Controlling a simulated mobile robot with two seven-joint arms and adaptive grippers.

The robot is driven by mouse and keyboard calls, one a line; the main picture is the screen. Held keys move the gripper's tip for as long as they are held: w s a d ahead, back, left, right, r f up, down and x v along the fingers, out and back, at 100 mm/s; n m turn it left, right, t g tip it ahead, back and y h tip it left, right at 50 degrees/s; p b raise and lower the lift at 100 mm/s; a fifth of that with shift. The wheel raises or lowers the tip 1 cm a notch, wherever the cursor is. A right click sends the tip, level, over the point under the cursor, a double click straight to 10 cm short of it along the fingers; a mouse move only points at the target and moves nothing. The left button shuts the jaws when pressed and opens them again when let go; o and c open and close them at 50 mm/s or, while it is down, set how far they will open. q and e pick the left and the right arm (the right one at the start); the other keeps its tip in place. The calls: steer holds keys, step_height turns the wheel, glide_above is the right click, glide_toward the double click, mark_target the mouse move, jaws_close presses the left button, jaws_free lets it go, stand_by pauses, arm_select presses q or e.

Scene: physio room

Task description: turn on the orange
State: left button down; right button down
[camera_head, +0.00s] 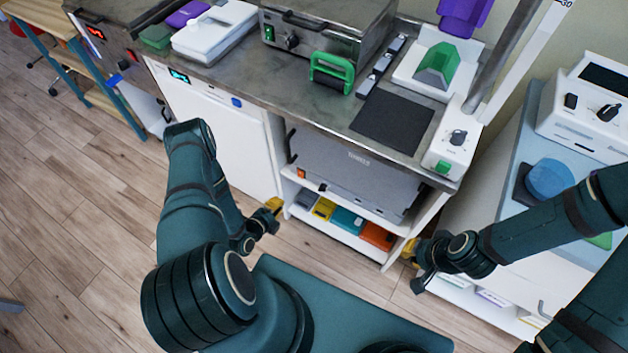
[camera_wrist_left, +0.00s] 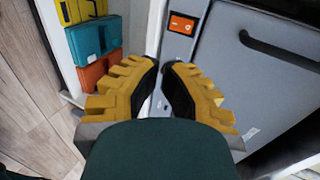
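A small orange rectangular switch with white marks (camera_wrist_left: 185,24) sits on the grey front strip of a cabinet in the left wrist view. In the head view it is the orange patch (camera_head: 301,173) at the left end of the grey towel cabinet (camera_head: 355,168). My left gripper (camera_head: 273,205) is just left of and below it, apart from it. In the left wrist view its yellow fingers (camera_wrist_left: 162,72) have their tips together, with nothing between them, and point toward the strip below the switch. My right gripper (camera_head: 409,252) is low near the shelf's right side; its opening is unclear.
Yellow, teal and orange boxes (camera_head: 377,236) lie on the shelf below the cabinet. The cabinet has a dark handle (camera_head: 291,146). A worktop (camera_head: 330,107) with devices is above. A white cart (camera_head: 513,245) stands at the right. The wooden floor at left is free.

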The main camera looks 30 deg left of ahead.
stand_by(0.4)
arm_select(q)
steer(key=b, duration=0.4)
glide_toward(304, 178)
steer(key=f+x, duration=0.1)
steer(key=x, duration=0.4)
steer(key=shift+w, duration=0.65)
